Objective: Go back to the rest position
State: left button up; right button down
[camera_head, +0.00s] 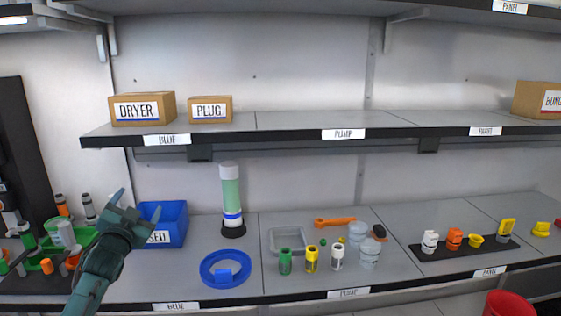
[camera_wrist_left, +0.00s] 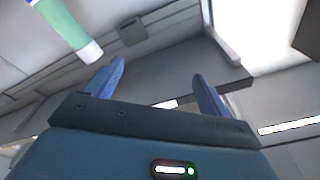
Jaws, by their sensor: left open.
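My left gripper (camera_head: 134,207) is raised at the left of the head view, in front of the lower shelf. Its fingers are spread apart with nothing between them. The left wrist view also shows the open, empty fingers (camera_wrist_left: 158,85), pointing up past the shelf. The gripper partly covers a blue bin (camera_head: 172,226) behind it. My right gripper is not in either view.
A green and white cylinder (camera_head: 231,195) stands upright right of the bin. A blue ring (camera_head: 212,281) lies in front of it. Green parts (camera_head: 50,246) crowd the left. A grey tray (camera_head: 273,238) and several small fittings are further right. The upper shelf (camera_head: 290,122) overhangs.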

pick_arm(q)
jog(key=s+d+f+n+g+h, duration=0.1)
jog(key=s+d+f+g, duration=0.1)
jog(key=s+d+f, duration=0.4)
jog(key=s+d+f+g+h, duration=0.1)
jog(key=s+f, duration=0.3)
jog(key=f, duration=0.5)
jog(key=s+d+f+n+g+h, duration=0.1)
jog(key=s+d+f+g, duration=0.1)
jog(key=s+d+f, duration=0.4)
jog(key=s+d+f+g+h, duration=0.1)
jog(key=s+d+f, duration=0.3)
jog(key=s, duration=0.7)
jog(key=s+d+f+n+g+h, duration=0.1)
jog(key=s+d+f, duration=0.3)
jog(key=s, duration=0.8)
jog(key=shift+s+f+g, duration=0.25)
jog(key=shift+f+g, duration=0.15)
jog(key=shift+g, duration=0.5)
